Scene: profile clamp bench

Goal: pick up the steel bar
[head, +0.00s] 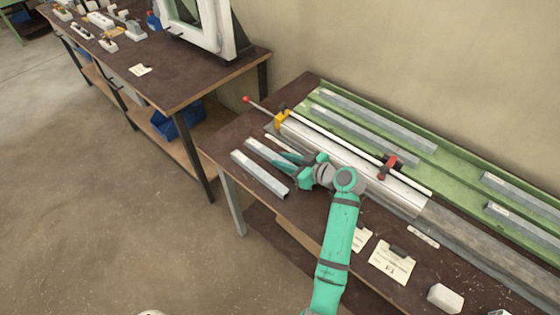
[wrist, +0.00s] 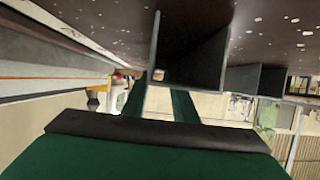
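Two short grey steel bars lie side by side on the brown bench top in the head view, a nearer one (head: 258,174) and a farther one (head: 262,150). In the wrist view, which shows the bench top at the top, dark open-ended channel profiles appear, a larger one (wrist: 176,72) and a smaller one (wrist: 256,80). My gripper (head: 286,161) is at the right end of the farther bar and hides part of it. Its two green fingers are spread apart in the wrist view (wrist: 159,100). A thin wall of the larger profile shows between them; contact cannot be told.
A long clamp rail (head: 345,152) with a red clamp (head: 391,165) and a yellow stop (head: 281,117) lies behind the gripper. A green rack (head: 455,165) holds several longer bars. Paper cards (head: 392,262) and a white block (head: 445,298) lie at the front right.

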